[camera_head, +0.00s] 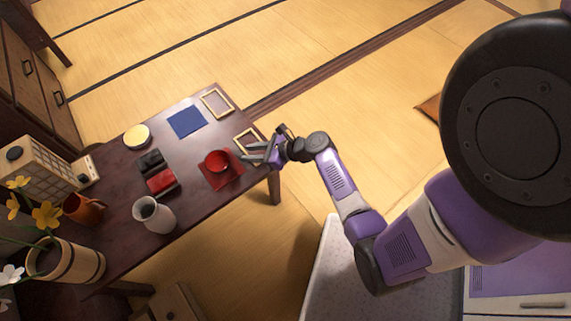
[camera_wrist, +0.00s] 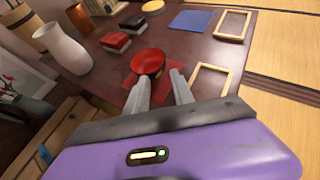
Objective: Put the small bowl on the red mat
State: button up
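The small red bowl (camera_head: 217,161) sits on the red mat (camera_head: 231,179) near the front right part of the low dark table. In the wrist view the bowl (camera_wrist: 148,60) is just beyond my fingertips, with part of the mat (camera_wrist: 176,70) showing to its right. My gripper (camera_head: 251,152) is to the right of the bowl in the head view, low over the table's edge. Its two fingers (camera_wrist: 161,84) are spread apart with nothing held between them. The fingers hide part of the mat in the wrist view.
A red box (camera_head: 161,181) and a black box (camera_head: 151,161) lie left of the bowl. A white vase (camera_head: 153,215) stands at the front left. A blue mat (camera_head: 187,121), a yellow round dish (camera_head: 137,136) and wooden frames (camera_head: 203,100) lie farther back. Bare tabletop shows between them.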

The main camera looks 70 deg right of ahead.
jog(key=s+a+n+g+h, duration=0.2)
jog(key=s+a+n, duration=0.9)
jog(key=a+n, duration=0.3)
jog(key=s+a+r+n+t, duration=0.1)
jog(key=s+a+r+n, duration=0.2)
jog(key=r+n, duration=0.4)
jog(key=s+a+r+n+t+y, duration=0.1)
jog(key=s+a+r+n+t, duration=0.1)
jog(key=r+n, duration=0.5)
jog(key=s+a+r+n+t, duration=0.1)
jog(key=s+a+r+n, duration=0.3)
jog(key=r, duration=0.9)
jog(key=s+n, duration=0.1)
jog(key=n, duration=0.2)
jog(key=shift+s+a+r+n+t, duration=0.2)
jog(key=shift+r+n+t, duration=0.1)
jog(key=shift+r+t, duration=0.1)
notch_tip(320, 180, up, 6)
jog(key=p, duration=0.6)
jog(key=shift+f, duration=0.15)
